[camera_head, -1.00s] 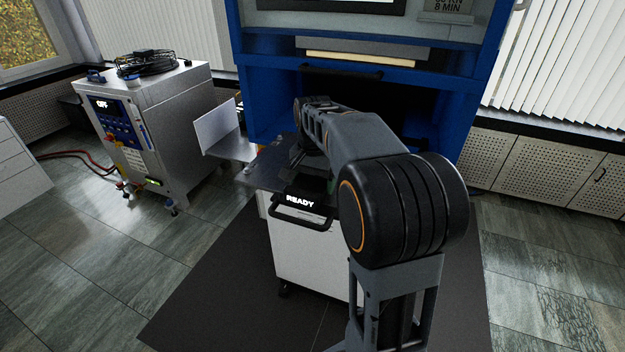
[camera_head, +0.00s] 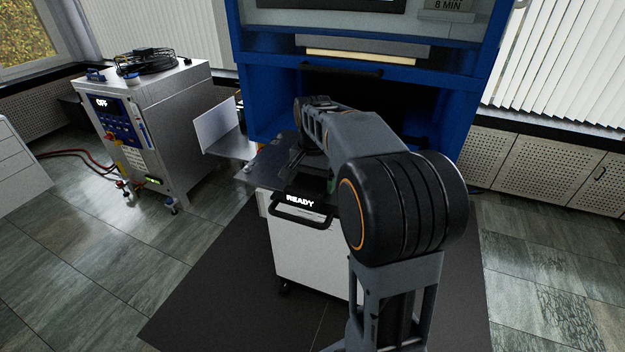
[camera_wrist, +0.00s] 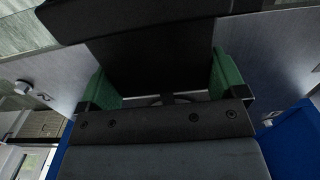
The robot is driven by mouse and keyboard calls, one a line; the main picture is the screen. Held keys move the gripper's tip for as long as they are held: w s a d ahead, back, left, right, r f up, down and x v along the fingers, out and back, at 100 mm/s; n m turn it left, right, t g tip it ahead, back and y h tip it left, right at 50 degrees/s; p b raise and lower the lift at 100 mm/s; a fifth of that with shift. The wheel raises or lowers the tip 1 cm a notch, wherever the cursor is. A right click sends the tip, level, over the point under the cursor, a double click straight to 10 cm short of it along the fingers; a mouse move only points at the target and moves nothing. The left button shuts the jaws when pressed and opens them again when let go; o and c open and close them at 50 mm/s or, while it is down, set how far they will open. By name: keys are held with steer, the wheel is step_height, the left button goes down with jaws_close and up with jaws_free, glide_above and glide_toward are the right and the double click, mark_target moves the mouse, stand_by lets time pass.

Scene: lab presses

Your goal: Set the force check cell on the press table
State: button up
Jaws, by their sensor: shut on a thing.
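In the wrist view my gripper (camera_wrist: 163,84) has its two green fingers on either side of a dark block (camera_wrist: 155,60), which I take to be the force check cell; its shape is only partly visible. A grey metal surface lies beneath and to both sides. In the head view my arm reaches over the dark top (camera_head: 268,168) of the white unit marked READY, in front of the blue press (camera_head: 262,105). My gripper is mostly hidden there behind the arm, with only a bit of green showing. I cannot tell whether the block touches the surface.
The press opening behind my arm is dark. A black handle (camera_head: 300,212) sticks out from the white unit's front. A steel cabinet (camera_head: 165,125) marked OFF stands at left, with red hoses on the floor. An upright white panel (camera_head: 216,124) stands between it and the press.

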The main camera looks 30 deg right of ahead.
steer(key=shift+f, duration=0.15)
stand_by(0.5)
steer(key=o, duration=0.7)
steer(key=shift+f, duration=0.1)
step_height(320, 180, up, 14)
steer(key=shift+f, duration=0.1)
